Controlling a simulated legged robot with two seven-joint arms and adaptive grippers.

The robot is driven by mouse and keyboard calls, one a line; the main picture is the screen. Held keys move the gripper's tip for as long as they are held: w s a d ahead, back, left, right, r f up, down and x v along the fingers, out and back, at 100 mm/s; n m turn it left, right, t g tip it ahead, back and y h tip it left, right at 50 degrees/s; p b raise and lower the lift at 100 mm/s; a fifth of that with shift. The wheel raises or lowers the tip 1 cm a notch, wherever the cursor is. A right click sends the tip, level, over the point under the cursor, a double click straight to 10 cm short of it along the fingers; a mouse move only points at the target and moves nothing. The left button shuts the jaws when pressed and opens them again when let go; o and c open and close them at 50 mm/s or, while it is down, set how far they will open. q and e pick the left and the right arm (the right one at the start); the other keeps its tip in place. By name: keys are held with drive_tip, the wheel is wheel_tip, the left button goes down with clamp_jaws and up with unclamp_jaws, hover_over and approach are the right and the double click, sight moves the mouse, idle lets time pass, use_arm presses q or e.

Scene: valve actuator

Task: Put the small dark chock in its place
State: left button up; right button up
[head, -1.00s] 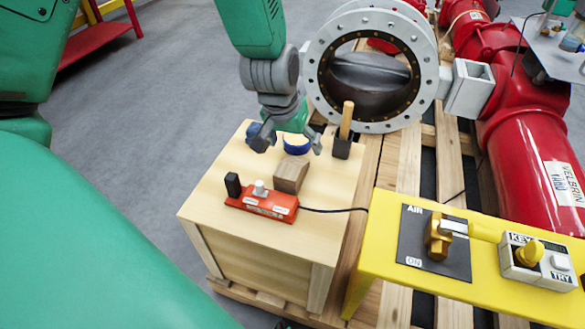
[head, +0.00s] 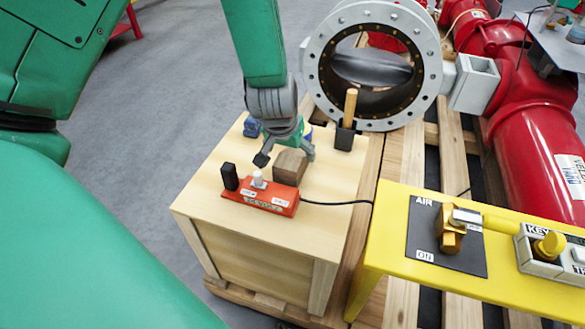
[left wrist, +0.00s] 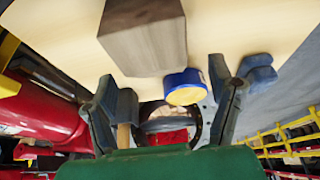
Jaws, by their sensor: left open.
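The small dark chock looks to be the brown wooden block (head: 290,166) on top of the pale wooden crate (head: 215,190), just behind the red box. My left gripper (head: 286,155) is open and empty, pointing down over the block, with one finger to each side in the head view. In the left wrist view the block (left wrist: 145,38) lies beyond the fingertips of my left gripper (left wrist: 168,92), nearer the left finger. I cannot tell if a finger touches it. My right gripper is not in view. No place for the chock can be made out for certain.
The red box (head: 262,196) with a black cable, a black upright piece (head: 230,177), a blue object (head: 250,127), a blue-rimmed yellow roll (left wrist: 185,90) and a wood-handled tool in a black holder (head: 345,138) crowd the crate top. A yellow stand (head: 395,256) is right.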

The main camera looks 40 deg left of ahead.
sight(291, 154)
use_arm(q)
drive_tip(key=x, duration=0.1)
drive_tip(key=b+x, duration=0.1)
drive_tip(key=x, duration=0.1)
drive_tip(key=b+x, duration=0.1)
drive_tip(key=shift+s+d+f, duration=0.2)
drive_tip(key=shift+f, duration=0.1)
drive_tip(key=shift+r, duration=0.15)
drive_tip(key=shift+c, duration=0.8)
drive_tip(key=c, duration=1.4)
